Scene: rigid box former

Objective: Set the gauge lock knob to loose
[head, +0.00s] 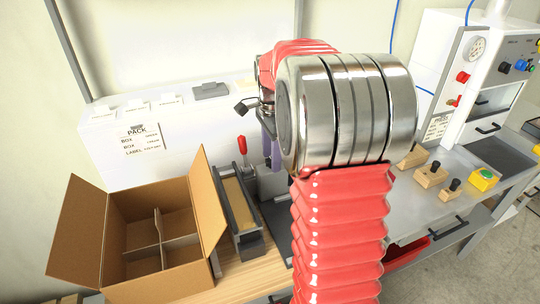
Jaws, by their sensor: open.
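My gripper (269,153) shows only in part, beyond the big steel joint of my arm. Its purple fingers point down, apart from each other, and no held thing is seen between them. They are above the grey block beside the dark channel fixture (243,215). A red-handled lever (242,146) stands upright just left of the fingers, at the fixture's far end. I cannot make out for sure which part is the gauge lock knob, or its setting; my arm hides much of this area.
An open cardboard box (118,236) with dividers stands at the left on the wooden bench. A white housing (190,140) with a PACK label is behind it. At the right are wooden blocks with black knobs (430,175), a yellow button box (484,180) and a white machine (455,85) with a dial.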

